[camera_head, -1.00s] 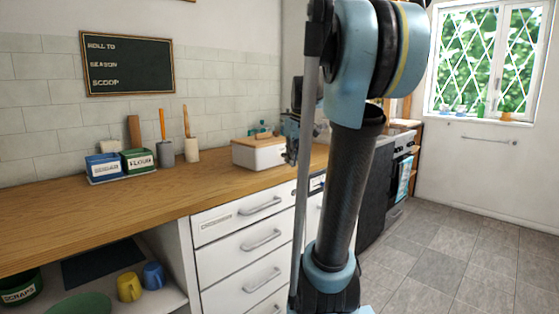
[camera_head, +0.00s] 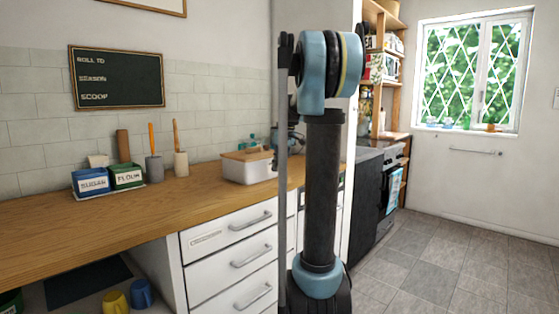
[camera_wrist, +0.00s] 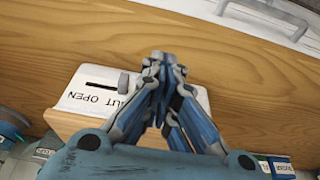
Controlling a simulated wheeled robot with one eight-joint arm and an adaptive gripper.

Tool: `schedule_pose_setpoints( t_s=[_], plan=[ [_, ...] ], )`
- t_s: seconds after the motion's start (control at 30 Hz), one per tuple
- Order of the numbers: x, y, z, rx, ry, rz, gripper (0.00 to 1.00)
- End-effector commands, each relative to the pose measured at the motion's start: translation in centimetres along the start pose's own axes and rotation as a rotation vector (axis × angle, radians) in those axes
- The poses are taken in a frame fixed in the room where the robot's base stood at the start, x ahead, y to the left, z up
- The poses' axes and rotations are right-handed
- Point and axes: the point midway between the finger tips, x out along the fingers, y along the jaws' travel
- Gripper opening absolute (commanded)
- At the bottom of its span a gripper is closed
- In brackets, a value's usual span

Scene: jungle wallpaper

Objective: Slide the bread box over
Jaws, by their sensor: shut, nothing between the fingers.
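The bread box (camera_head: 249,173), white with a wooden lid (camera_head: 246,155), stands on the counter in the head view. My arm's column hides its right end. In the wrist view its white face (camera_wrist: 78,99) carries a dark slot and an upside-down label reading OPEN and a partly hidden word ending in UT. A small grey knob (camera_wrist: 123,83) sits at the slot's end. My gripper (camera_wrist: 163,62) is shut and empty, just right of the knob and overlapping the white face's right part. I cannot tell whether it touches. In the head view the gripper is mostly hidden.
The wooden counter (camera_head: 120,215) has free room in front of the box, above white drawers (camera_head: 235,245). SUGAR (camera_head: 90,182) and FLOUR (camera_head: 126,176) boxes and utensil pots (camera_head: 181,163) stand to the left. Teal items (camera_head: 252,141) show behind the box.

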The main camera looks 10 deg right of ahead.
Motion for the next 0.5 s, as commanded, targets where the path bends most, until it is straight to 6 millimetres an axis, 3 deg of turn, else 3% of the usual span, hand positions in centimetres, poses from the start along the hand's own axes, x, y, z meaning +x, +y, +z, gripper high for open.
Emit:
schedule_pose_setpoints(
  t_s=[0.23, 0.5],
  plan=[
    [4.5, -0.1, 0.0, -0.002, 0.0, 0.0, 0.0],
    [5.3, -0.1, -3.1, -0.002, -0.001, 0.0, 0.0]
  ],
)
